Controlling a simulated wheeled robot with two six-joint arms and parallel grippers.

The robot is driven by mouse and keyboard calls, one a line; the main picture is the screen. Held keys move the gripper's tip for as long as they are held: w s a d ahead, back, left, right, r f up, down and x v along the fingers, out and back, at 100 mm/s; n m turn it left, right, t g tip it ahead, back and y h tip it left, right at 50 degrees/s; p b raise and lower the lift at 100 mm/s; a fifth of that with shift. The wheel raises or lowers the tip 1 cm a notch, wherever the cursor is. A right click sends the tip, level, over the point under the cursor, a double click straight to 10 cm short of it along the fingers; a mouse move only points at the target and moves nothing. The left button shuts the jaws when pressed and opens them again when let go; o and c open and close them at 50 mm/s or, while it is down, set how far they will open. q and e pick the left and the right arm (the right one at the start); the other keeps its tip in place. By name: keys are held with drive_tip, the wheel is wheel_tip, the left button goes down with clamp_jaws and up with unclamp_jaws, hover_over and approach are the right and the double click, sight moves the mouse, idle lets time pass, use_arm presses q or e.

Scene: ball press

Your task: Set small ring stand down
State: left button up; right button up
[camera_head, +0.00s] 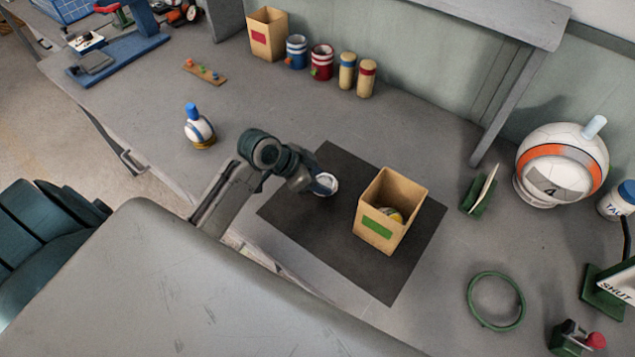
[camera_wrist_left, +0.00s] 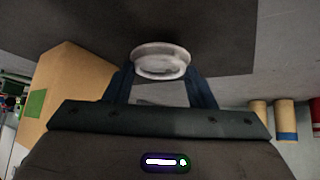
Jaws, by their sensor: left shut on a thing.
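The small ring stand is a white ring (camera_head: 327,183) at the tip of my left gripper (camera_head: 316,182), over the left part of a dark mat (camera_head: 330,231). In the left wrist view the white ring stand (camera_wrist_left: 160,60) sits between the two dark fingers of my left gripper (camera_wrist_left: 160,78). The gripper is shut on it. The ring stand is at or close above the mat; I cannot tell whether it touches. My right gripper does not show.
An open box with a green label (camera_head: 378,223) stands on the mat, right of my left gripper, with a ball inside. A green ring (camera_head: 496,301) and a large ball (camera_head: 560,163) are farther right. Bare mat lies in front.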

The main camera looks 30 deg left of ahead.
use_arm(q)
wheel_tip(320, 180, down, 3)
drive_tip(key=shift+s+r+p, duration=0.1)
drive_tip(key=shift+r+p, duration=0.05)
drive_tip(key=shift+p, duration=0.15)
drive_tip(key=o, duration=1.3)
drive_tip(key=shift+b+v, duration=0.6)
drive_tip(key=shift+v, duration=5.4)
drive_tip(key=shift+r, duration=0.1)
